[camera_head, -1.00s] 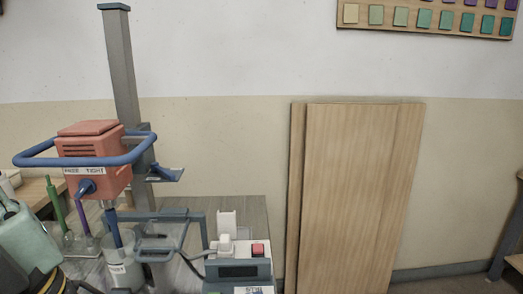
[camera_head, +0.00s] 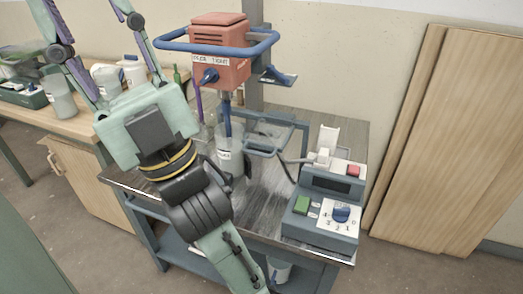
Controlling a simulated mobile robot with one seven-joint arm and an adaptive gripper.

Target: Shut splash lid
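The splash lid (camera_head: 268,131) looks to be the clear panel in a blue-grey frame, with a handle loop on its near side, beside the mixer's clear bucket (camera_head: 230,160). It seems to stand off to the right of the bucket; its exact tilt is hard to tell. The blue shaft of the orange mixer head (camera_head: 220,62) reaches down into the bucket. My gripper (camera_head: 88,12) is at the upper left, left of the mixer and apart from the lid. Its two fingers are spread wide, with nothing seen between them; their tips run out at the top edge.
A control box (camera_head: 322,212) with a dial, green and red buttons and a raised white flap (camera_head: 327,138) stands at the table's right. A blue guard ring (camera_head: 268,43) surrounds the mixer head. A wooden bench (camera_head: 75,122) with bottles is at left. Wooden boards (camera_head: 455,140) lean at right.

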